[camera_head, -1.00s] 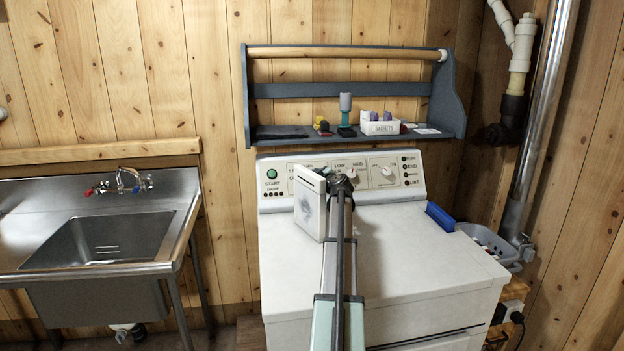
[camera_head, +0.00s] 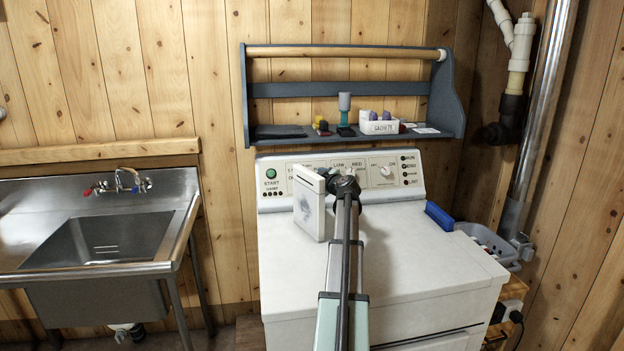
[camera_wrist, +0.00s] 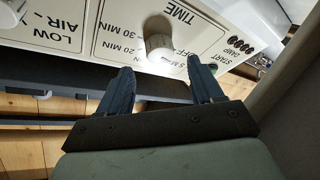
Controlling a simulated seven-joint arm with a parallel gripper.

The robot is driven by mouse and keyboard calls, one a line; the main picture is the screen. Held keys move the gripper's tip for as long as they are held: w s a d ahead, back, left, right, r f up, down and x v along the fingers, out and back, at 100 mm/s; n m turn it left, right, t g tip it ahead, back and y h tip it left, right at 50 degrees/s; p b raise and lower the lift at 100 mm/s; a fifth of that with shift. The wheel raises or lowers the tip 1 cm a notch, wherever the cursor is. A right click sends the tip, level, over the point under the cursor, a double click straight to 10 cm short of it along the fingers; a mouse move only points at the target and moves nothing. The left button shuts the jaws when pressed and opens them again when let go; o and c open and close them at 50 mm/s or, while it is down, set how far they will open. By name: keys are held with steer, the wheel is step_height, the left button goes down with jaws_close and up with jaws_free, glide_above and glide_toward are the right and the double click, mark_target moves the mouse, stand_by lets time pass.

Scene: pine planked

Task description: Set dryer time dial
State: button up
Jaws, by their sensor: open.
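The dryer's control panel (camera_head: 415,180) runs along the back of the white dryer top. In the wrist view the panel is upside down, and the white time dial (camera_wrist: 158,42) stands out under the word TIME, with minute marks and OFF around it. In the head view I cannot make out the time dial; the white box and my gripper (camera_head: 345,182) cover that part of the panel. My gripper also shows in the wrist view (camera_wrist: 161,72), with its two dark fingers spread apart. The dial lies ahead of the gap between the fingertips, and nothing is held.
A white box (camera_head: 309,207) stands on the dryer top (camera_head: 420,250), just left of my gripper. Another white knob (camera_head: 387,171) sits farther right on the panel. A blue-grey shelf (camera_head: 350,90) hangs above. A blue object (camera_head: 439,216) lies at the right edge.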

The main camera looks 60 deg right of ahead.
steer(key=v, duration=0.9)
steer(key=shift+s, duration=0.2)
steer(key=shift+a+r, duration=0.1)
steer(key=shift+a, duration=0.05)
steer(key=w+d+n, duration=0.1)
steer(key=w+d, duration=0.1)
steer(key=w, duration=0.2)
steer(key=w+d+f+n, duration=0.1)
steer(key=w+d+n, duration=0.1)
steer(key=w, duration=0.2)
steer(key=w+d+f+n+y, duration=0.1)
steer(key=w+d+n, duration=0.1)
steer(key=w, duration=0.2)
steer(key=shift+f, duration=0.2)
steer(key=shift+c, duration=0.6)
